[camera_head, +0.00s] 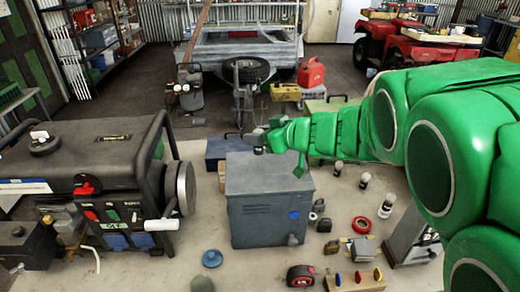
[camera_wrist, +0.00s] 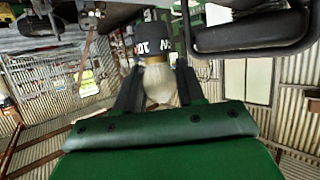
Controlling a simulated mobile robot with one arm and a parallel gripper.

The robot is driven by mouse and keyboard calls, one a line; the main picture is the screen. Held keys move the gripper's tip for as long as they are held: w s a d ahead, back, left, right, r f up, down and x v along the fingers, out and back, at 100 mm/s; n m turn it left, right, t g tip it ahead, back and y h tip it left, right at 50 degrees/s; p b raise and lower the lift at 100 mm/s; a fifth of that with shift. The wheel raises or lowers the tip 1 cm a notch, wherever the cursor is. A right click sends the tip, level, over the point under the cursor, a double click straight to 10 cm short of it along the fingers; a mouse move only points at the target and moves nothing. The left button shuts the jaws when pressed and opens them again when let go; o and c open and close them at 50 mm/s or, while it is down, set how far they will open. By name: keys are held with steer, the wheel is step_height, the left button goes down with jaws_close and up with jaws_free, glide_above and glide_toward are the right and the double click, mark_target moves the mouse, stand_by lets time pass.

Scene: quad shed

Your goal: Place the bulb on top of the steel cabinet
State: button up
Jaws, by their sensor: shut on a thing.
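The steel cabinet (camera_head: 266,212) is a blue-grey box standing on the pale bench top, in the middle of the head view. Its flat top (camera_head: 268,172) looks bare. My gripper (camera_head: 262,139) is over the back part of that top in the head view; the height between them is hard to judge. In the wrist view my gripper (camera_wrist: 159,66) is shut on the bulb. The bulb (camera_wrist: 158,88) has a cream-white globe and a dark cap with white lettering, and sits between the two dark fingers. In the head view the bulb is too small to make out clearly.
A black generator (camera_head: 90,170) stands to the left of the cabinet. Several small items lie to the right, including a red tape roll (camera_head: 361,225) and pale bulbs such as one (camera_head: 364,180). A blue round object (camera_head: 212,258) lies in front. A blue box (camera_head: 228,148) stands behind.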

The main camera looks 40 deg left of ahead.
mark_target(263, 149)
steer(key=shift+f, duration=1.95)
steer(key=o, duration=1)
steer(key=shift+f, duration=0.1)
steer(key=shift+o, duration=0.2)
steer(key=shift+d+r, duration=0.35)
steer(key=shift+d, duration=0.2)
steer(key=v, duration=1.1)
steer(key=shift+a, duration=0.1)
